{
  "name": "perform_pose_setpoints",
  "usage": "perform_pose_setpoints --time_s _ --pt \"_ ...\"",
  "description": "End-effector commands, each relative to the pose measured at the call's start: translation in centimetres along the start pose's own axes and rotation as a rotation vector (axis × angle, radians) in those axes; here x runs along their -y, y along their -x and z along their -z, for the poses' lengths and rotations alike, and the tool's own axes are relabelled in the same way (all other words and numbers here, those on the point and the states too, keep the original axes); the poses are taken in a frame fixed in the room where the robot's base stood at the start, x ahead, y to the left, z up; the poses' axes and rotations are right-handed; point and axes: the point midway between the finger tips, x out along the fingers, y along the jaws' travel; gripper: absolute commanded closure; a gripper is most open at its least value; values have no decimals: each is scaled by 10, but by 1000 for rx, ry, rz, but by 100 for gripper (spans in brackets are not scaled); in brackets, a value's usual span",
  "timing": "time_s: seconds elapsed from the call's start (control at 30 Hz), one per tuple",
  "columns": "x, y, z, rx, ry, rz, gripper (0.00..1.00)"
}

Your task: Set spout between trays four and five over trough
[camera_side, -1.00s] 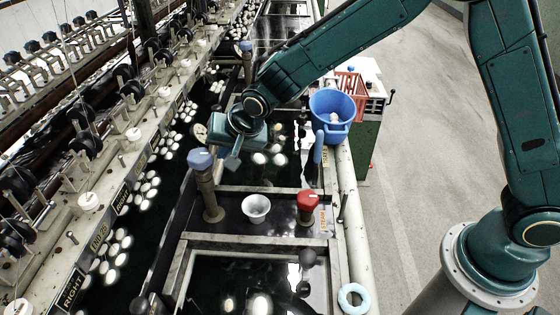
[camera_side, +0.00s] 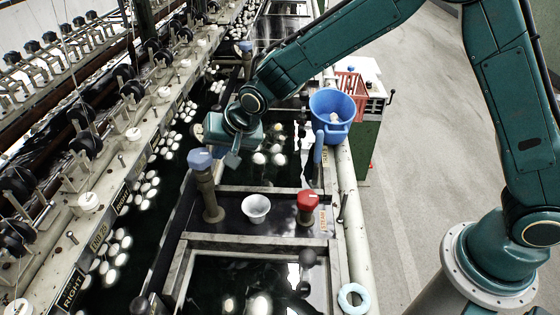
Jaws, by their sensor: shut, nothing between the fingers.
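An upright brown pipe with a blue cap (camera_side: 207,185) stands at the left end of a divider between two dark trays; it looks like the spout, but I cannot tell which way its outlet points. The dark trough (camera_side: 150,225) with white cocoons runs along its left side. The tray beyond the divider (camera_side: 275,175) holds dark water and a few cocoons; the nearer tray (camera_side: 230,275) is also dark. No tray numbers are readable. My gripper (camera_side: 233,161) is shut and empty, pointing down just right of and beyond the blue cap, apparently apart from it.
A white cup (camera_side: 257,208) and a red knob (camera_side: 307,203) sit on the divider. A blue bucket (camera_side: 333,112) stands at the right rim, near a red crate (camera_side: 350,84). A pale blue ring (camera_side: 353,298) lies at the lower right. The reeling machine (camera_side: 85,205) lines the left.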

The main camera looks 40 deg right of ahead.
Motion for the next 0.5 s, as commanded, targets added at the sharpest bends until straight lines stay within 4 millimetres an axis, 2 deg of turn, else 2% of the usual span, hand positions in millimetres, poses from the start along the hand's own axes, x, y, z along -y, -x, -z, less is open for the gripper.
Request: perform_pose_setpoints --time_s 0.5 --pt "24 -16 8 159 334 158 100"
